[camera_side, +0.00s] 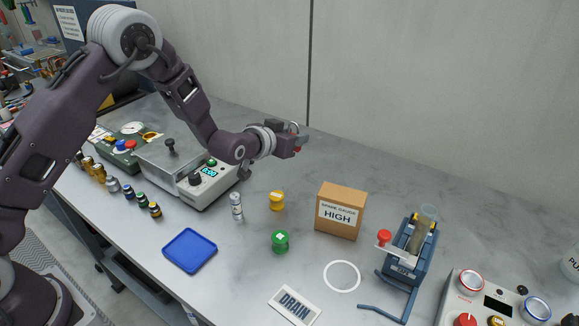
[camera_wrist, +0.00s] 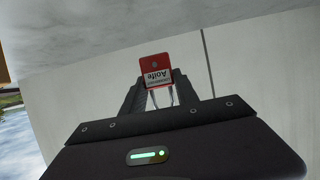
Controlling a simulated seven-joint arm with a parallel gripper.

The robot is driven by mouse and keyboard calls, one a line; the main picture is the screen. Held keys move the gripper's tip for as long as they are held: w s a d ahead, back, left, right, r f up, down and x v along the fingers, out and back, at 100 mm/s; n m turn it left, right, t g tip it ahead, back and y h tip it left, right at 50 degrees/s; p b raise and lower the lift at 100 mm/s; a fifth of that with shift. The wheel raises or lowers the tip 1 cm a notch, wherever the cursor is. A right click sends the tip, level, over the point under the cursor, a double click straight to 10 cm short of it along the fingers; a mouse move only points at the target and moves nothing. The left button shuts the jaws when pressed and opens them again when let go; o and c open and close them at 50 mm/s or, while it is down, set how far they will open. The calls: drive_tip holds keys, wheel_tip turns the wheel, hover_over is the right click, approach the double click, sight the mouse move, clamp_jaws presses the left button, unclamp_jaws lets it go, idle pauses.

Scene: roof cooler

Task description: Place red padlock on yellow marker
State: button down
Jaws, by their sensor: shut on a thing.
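My gripper (camera_side: 299,141) is raised well above the table, reaching toward the back wall. It is shut on the red padlock (camera_wrist: 154,69). In the wrist view the padlock's red body with a white label shows between the fingers, its shackle toward the palm. In the side view only small bits of red show at the gripper. A short yellow cylinder (camera_side: 277,202), which looks like the yellow marker, stands on the table below and slightly left of the gripper. It is clear of the gripper and padlock.
A blue tray (camera_side: 190,250), a white ring (camera_side: 342,276) and a blue stand (camera_side: 408,256) lie around. A grey instrument (camera_side: 190,170) is at left.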

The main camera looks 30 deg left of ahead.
sight(275, 195)
drive_tip(key=s+d+r+m+g+h, duration=0.15)
drive_tip(key=s+r+m+h, duration=0.3)
drive_tip(key=s, duration=0.55)
drive_tip(key=shift+h, duration=0.45)
drive_tip(key=f, duration=1)
drive_tip(key=shift+s+d+f, duration=0.2)
drive_tip(key=shift+s+f, duration=0.05)
drive_tip(key=shift+s, duration=0.15)
drive_tip(key=shift+f+t, duration=0.1)
drive_tip(key=shift+t, duration=0.15)
drive_tip(key=c, duration=0.9)
unclamp_jaws()
drive_tip(key=shift+f, duration=0.15)
